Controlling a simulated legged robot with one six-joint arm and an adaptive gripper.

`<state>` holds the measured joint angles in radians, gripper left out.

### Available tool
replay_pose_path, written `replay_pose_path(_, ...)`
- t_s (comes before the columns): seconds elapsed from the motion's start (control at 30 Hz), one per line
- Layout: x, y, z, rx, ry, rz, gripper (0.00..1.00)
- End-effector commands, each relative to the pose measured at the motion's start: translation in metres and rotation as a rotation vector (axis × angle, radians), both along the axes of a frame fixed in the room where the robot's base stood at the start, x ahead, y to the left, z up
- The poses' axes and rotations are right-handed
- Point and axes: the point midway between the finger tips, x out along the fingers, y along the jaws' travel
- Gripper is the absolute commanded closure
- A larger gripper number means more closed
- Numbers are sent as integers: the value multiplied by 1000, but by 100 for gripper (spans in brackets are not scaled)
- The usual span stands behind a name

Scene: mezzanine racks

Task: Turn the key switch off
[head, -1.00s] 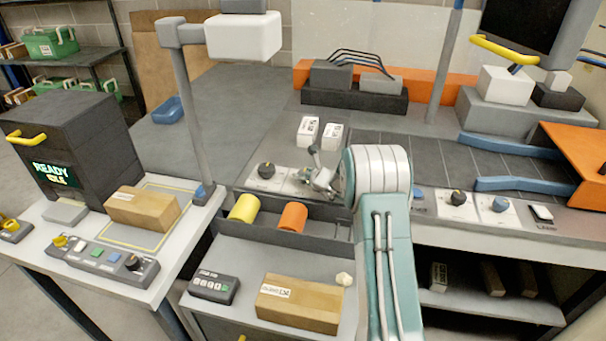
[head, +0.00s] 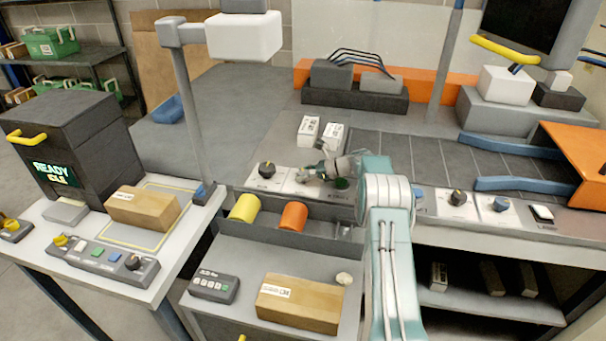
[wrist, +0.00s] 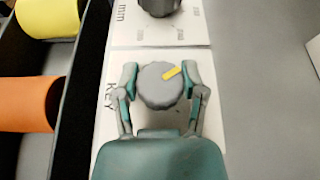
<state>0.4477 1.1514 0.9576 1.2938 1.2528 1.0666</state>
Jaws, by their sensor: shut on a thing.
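The key switch is a grey round knob (wrist: 160,86) with a yellow pointer mark, on a white plate (wrist: 103,122) lettered "KEY". In the wrist view the pointer aims up and to the right. My gripper (wrist: 163,82) has one finger on each side of the knob and is shut on it. In the head view my gripper (head: 308,175) is at the control strip, right of a black knob (head: 267,169); the key switch is hard to make out there.
A second dark knob (wrist: 158,5) sits just beyond on its own plate. Yellow (head: 244,208) and orange (head: 293,216) rolls lie in a dark trough in front of the strip. Two white boxes (head: 309,130) stand behind it. More knobs (head: 457,198) are to the right.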

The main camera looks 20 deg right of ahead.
Motion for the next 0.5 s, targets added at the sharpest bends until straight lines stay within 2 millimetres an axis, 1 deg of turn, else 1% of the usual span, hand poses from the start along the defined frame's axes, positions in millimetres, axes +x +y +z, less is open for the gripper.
replay_pose_path(0.2,1,-1,0,-2,-4,81,93)
replay_pose_path(0.5,1,-1,0,-2,-4,144,93)
